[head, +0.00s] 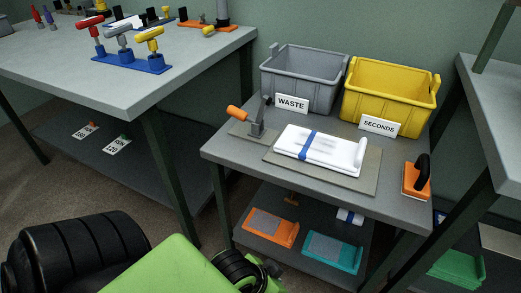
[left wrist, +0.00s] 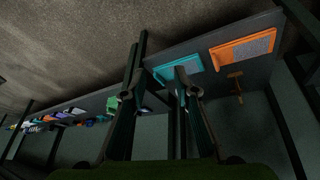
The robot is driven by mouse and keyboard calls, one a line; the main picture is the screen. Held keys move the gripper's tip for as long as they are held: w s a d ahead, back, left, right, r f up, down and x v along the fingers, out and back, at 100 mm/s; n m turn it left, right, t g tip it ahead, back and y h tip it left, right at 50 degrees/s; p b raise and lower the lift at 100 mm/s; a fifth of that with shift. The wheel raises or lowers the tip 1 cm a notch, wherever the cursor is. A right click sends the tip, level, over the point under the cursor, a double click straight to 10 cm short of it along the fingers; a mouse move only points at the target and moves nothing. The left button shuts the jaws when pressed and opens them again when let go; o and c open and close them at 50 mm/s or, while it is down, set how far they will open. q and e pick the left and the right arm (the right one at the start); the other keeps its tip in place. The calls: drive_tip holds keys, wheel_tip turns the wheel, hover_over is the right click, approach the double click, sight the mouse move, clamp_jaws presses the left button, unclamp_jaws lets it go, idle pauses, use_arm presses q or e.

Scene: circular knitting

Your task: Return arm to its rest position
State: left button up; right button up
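My left arm (head: 165,268) shows at the bottom left of the head view as a green link with black joints. Its fingers are not clearly visible there. In the left wrist view, my left gripper (left wrist: 159,85) has its two dark fingers spread apart with nothing between them. Behind them are a teal tray (left wrist: 178,68) and an orange tray (left wrist: 243,47) on the lower shelf. My right gripper is in neither view.
A small table (head: 225,150) carries a grey WASTE bin (head: 295,75), a yellow SECONDS bin (head: 385,95), an orange-handled clamp (head: 238,113) and a white folded item (head: 335,148). A larger workbench (head: 75,60) stands left. Floor (head: 185,215) shows between them.

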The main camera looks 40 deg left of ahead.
use_arm(q)
drive_tip(key=shift+g+y, duration=0.7)
drive_tip(key=s+a, duration=0.1)
drive_tip(key=a, duration=0.1)
drive_tip(key=s+a+f, duration=0.1)
drive_tip(key=s, duration=0.1)
drive_tip(key=shift+a+f, duration=0.2)
drive_tip(key=shift+a, duration=0.2)
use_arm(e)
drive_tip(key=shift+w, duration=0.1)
